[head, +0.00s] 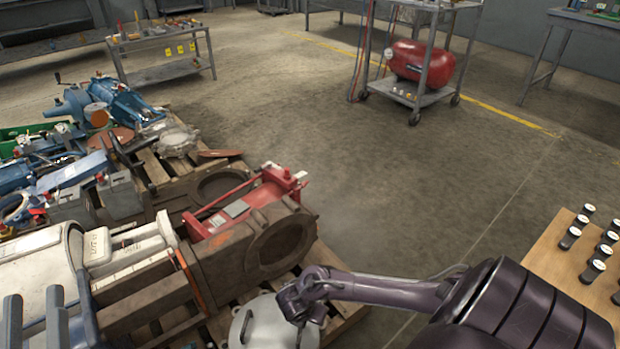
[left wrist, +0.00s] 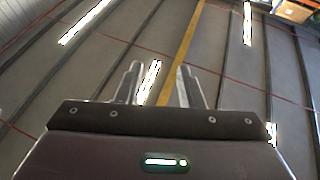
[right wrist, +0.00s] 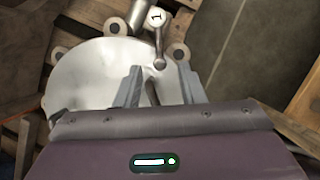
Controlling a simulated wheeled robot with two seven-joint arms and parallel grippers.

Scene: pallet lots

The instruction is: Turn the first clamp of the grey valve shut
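The grey valve (head: 262,328) is a round pale-grey body low in the head view, partly covered by my right arm. In the right wrist view the grey valve (right wrist: 85,75) fills the left and middle, with several round lugs at its rim. The first clamp (right wrist: 158,38), a short lever with a white cap marked 1, stands at its far edge. My right gripper (right wrist: 160,68) is open over the valve, with the clamp's lower end between and just beyond the fingertips; contact is unclear. My left gripper (head: 35,300) is open and empty; its wrist view (left wrist: 160,68) shows the ceiling.
A brown cast housing (head: 235,262) and a red cylinder unit (head: 245,205) lie beside the valve on wooden pallets. Blue machinery (head: 120,100) lies behind. A wooden table (head: 560,265) with black, white-capped pieces stands at right. Open floor lies beyond.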

